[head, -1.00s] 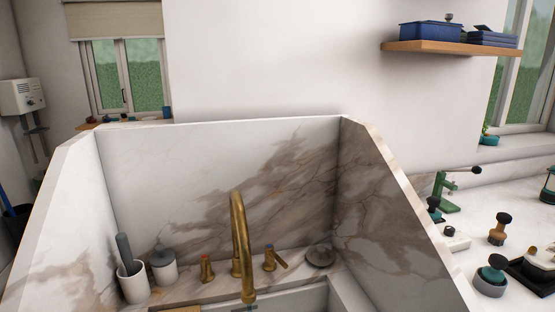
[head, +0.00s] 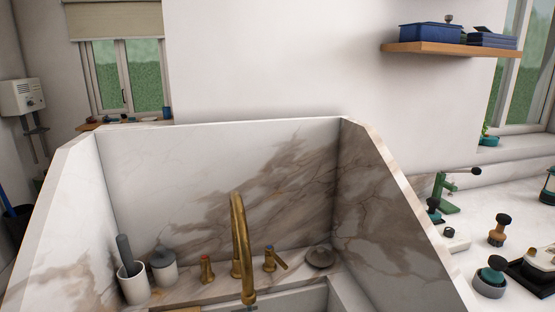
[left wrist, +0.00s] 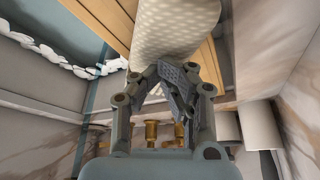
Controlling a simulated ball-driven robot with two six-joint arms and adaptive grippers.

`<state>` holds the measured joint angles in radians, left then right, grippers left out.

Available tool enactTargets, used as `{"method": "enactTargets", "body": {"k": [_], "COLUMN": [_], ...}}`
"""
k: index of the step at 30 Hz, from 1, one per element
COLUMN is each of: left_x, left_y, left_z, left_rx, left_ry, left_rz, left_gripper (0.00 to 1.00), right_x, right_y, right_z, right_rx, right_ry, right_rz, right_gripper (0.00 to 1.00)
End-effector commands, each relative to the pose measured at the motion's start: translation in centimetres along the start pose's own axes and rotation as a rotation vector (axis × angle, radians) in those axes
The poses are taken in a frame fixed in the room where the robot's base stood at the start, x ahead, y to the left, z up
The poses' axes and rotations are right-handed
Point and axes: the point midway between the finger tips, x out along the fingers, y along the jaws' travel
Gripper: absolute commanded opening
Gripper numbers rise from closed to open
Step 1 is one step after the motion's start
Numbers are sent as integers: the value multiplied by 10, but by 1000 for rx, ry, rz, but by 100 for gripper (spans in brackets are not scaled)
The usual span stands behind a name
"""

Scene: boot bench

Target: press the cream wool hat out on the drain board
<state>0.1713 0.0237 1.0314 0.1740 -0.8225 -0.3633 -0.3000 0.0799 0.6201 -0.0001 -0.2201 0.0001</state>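The cream wool hat (left wrist: 176,28) shows in the left wrist view as a pale, dimpled shape at the top. It lies over the slatted wooden drain board (left wrist: 218,62), whose wood shows on both sides of it. My left gripper (left wrist: 178,78) is in front of the hat's lower edge, with its finger pads close together and apparently shut. Whether the fingertips touch the hat I cannot tell. The hat is out of the head view, and neither gripper shows there.
The brass tap (head: 239,245) rises at the sink's back between two handles. A pot with a grey handle (head: 132,282) and a lidded jar (head: 164,267) stand left of it. White foam (left wrist: 45,50) floats in the basin. High marble walls (head: 215,185) enclose the sink.

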Motion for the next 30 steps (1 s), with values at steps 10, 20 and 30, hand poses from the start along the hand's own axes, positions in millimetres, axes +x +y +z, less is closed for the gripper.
{"method": "enactTargets", "body": {"k": [10,20,30], "left_x": [-28,-51,-73], "left_y": [0,0,0], "left_z": [-11,-21,-30], "left_rx": [0,0,1], "left_ry": [-3,1,0], "left_rz": [0,-1,0], "left_gripper": [0,0,0], "right_x": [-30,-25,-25], "right_y": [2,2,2], "right_z": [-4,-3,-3], "right_rx": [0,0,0], "right_ry": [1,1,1], "right_rz": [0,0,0], "right_gripper": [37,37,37]}}
